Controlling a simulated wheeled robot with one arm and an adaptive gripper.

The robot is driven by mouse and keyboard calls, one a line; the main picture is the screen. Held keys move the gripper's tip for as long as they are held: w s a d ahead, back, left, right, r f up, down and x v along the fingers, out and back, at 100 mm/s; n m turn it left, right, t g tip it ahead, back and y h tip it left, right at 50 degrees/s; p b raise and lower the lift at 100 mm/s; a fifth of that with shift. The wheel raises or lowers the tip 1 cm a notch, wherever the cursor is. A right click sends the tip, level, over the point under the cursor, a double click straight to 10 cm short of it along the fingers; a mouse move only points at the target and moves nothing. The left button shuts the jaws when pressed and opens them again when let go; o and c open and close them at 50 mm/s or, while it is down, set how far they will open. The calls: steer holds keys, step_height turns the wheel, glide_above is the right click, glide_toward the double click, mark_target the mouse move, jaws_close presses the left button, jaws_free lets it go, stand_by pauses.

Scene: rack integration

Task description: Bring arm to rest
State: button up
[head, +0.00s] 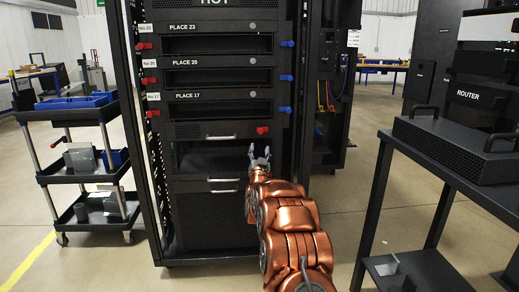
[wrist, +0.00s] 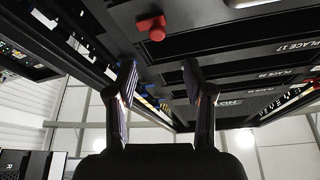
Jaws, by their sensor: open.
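My gripper (head: 260,155) is open and empty in the head view, at the end of my copper-coloured arm. It is in front of the lower right part of the black rack (head: 215,130), near an open bay below the PLACE 17 slot. In the wrist view my gripper (wrist: 158,88) shows two fingers spread wide with nothing between them. A red knob (wrist: 156,29) on the rack front is above the fingers in that view. Whether the fingertips touch the rack cannot be told.
A black cart (head: 84,172) with blue trays stands left of the rack. A dark table (head: 440,175) holding a black vented unit (head: 455,148) stands at the right. Red knobs (head: 263,130) and blue knobs (head: 287,43) stick out from the rack. Floor between rack and table is clear.

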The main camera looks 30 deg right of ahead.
steer(key=shift+a, duration=0.1)
stand_by(0.6)
steer(key=s+a+r+n+g+y+p, duration=0.1)
steer(key=a+r+n+g+y+p, duration=0.1)
steer(key=a+r+y+p, duration=0.35)
steer(key=a+r+n+g+y+p, duration=0.1)
steer(key=a+r+y+p, duration=0.15)
steer(key=a, duration=0.55)
steer(key=s+a+r+n+g+y+p, duration=0.3)
steer(key=s+a+g+p, duration=0.2)
steer(key=s+a+p, duration=0.65)
steer(key=s+a+r+n+g+p, duration=0.1)
steer(key=s+a+r+g+p, duration=0.2)
steer(key=s, duration=1.3)
steer(key=s+a+r+n+g+y+p, duration=0.1)
steer(key=s+a+r+g+p, duration=0.2)
steer(key=s, duration=1.3)
steer(key=s+a+r+n+g+p, duration=0.2)
steer(key=s+a+g+p, duration=0.4)
steer(key=s, duration=1)
steer(key=shift+s+r+y+p, duration=0.3)
steer(key=shift+s+r+p, duration=0.1)
steer(key=shift+r, duration=0.5)
steer(key=shift+a, duration=0.1)
steer(key=shift+c, duration=0.3)
